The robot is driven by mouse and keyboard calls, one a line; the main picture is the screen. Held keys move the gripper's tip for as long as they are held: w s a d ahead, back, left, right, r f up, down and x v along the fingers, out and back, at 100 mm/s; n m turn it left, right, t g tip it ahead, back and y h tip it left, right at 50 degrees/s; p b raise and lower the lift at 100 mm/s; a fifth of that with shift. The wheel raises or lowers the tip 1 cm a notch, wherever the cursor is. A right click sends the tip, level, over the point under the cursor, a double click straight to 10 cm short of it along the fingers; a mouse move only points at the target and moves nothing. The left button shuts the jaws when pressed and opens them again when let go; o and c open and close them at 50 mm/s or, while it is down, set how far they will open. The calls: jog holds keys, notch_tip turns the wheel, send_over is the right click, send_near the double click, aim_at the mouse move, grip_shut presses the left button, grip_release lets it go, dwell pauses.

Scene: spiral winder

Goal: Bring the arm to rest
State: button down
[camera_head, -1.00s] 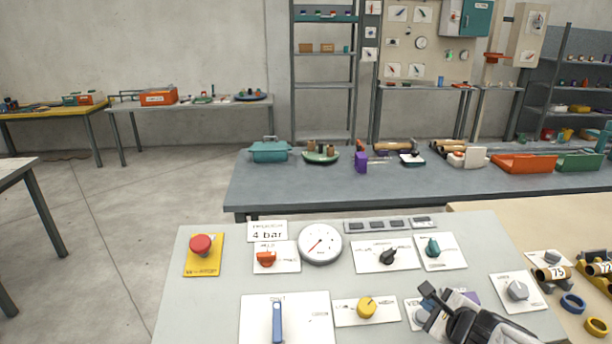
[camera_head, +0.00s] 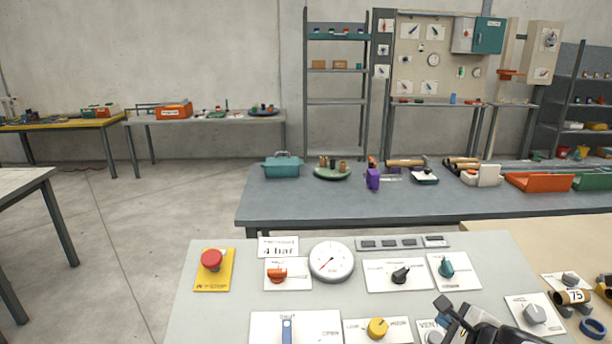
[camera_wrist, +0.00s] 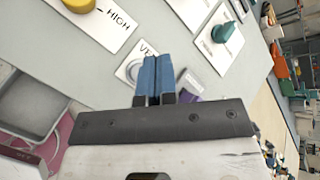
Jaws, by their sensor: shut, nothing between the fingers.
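My gripper (camera_head: 442,308) is at the lower right of the grey control panel (camera_head: 207,325) in the head view, above the knob plate marked "VENT". In the wrist view the two blue fingers of my gripper (camera_wrist: 154,72) are pressed together with nothing between them. They partly hide the "VE..." plate (camera_wrist: 135,60) below. I cannot tell how far they are above the panel.
The panel holds a red button (camera_head: 211,259), a gauge (camera_head: 332,261), an orange switch (camera_head: 277,274), a black knob (camera_head: 401,275), a teal knob (camera_head: 446,267) and a yellow knob (camera_head: 377,327). A grey workbench (camera_head: 300,200) stands behind. Cardboard rolls lie at right.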

jog(key=s+a+r+n+g+y, duration=0.1)
jog(key=s+a+r+n+g, duration=0.25)
jog(key=a+n, duration=0.4)
jog(key=s+a+r+n+g+y, duration=0.1)
jog(key=s+a+r+n+g, duration=0.3)
jog(key=n, duration=0.6)
jog(key=s+r+n+h, duration=0.1)
jog(key=n, duration=0.1)
jog(key=s+r+n+g+h, duration=0.1)
jog(key=n+h, duration=0.1)
jog(key=s+r+n+g+h, duration=0.1)
jog(key=n, duration=0.1)
jog(key=shift+s, duration=0.15)
jog(key=c, duration=1.8)
grip_release()
jog(key=shift+r, duration=0.1)
